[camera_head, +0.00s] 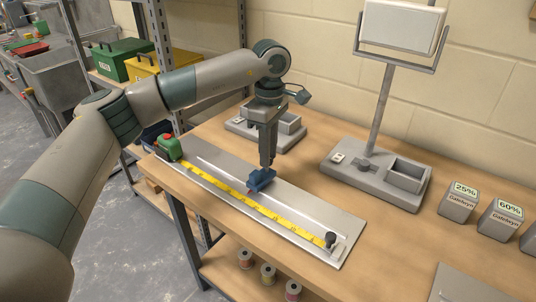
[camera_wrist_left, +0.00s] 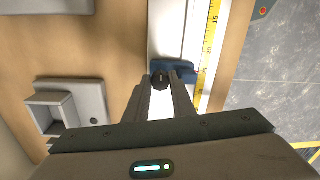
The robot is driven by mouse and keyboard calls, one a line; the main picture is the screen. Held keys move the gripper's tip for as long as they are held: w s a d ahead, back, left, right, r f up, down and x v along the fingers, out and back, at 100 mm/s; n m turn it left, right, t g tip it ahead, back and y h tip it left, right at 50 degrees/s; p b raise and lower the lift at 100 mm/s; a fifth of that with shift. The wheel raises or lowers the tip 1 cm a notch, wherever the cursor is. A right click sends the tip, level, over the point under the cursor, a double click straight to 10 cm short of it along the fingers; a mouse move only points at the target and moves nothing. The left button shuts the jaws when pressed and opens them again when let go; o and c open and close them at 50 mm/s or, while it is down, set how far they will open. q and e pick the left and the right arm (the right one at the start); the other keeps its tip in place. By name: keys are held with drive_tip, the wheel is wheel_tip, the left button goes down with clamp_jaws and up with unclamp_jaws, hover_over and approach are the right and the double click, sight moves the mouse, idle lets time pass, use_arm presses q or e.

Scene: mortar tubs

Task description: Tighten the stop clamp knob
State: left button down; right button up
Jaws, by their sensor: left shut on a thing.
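The blue stop clamp (camera_head: 261,181) sits on the metal measuring plate (camera_head: 338,216), beside the yellow tape scale (camera_head: 246,199). My left gripper (camera_head: 267,164) points straight down onto the clamp from above. In the left wrist view the clamp (camera_wrist_left: 183,69) lies across the plate at the fingertips. Its dark round knob (camera_wrist_left: 160,79) is between the two fingers of my left gripper (camera_wrist_left: 162,84), which is shut on it. In the head view the fingers hide the knob. My right gripper is not in view.
A green tape case (camera_head: 168,147) stands at the plate's left end and another dark knob (camera_head: 330,239) at its near right end. A grey stand with a panel (camera_head: 371,174) and labelled grey tubs (camera_head: 459,202) stand to the right. Spools (camera_head: 268,273) sit on the lower shelf.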

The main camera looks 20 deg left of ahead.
use_arm(q)
drive_tip(key=shift+r, duration=0.1)
drive_tip(key=c, duration=1.5)
unclamp_jaws()
drive_tip(key=shift+r, duration=0.6)
drive_tip(key=shift+w+r+b, duration=0.2)
drive_tip(key=shift+r+b, duration=0.3)
drive_tip(key=shift+r, duration=3.55)
drive_tip(key=shift+w+r+b, duration=0.2)
drive_tip(key=shift+r+b, duration=0.3)
drive_tip(key=shift+r, duration=3.55)
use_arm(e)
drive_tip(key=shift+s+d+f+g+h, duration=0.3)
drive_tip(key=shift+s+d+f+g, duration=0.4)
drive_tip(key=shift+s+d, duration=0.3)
use_arm(q)
drive_tip(key=shift+d+f, duration=0.1)
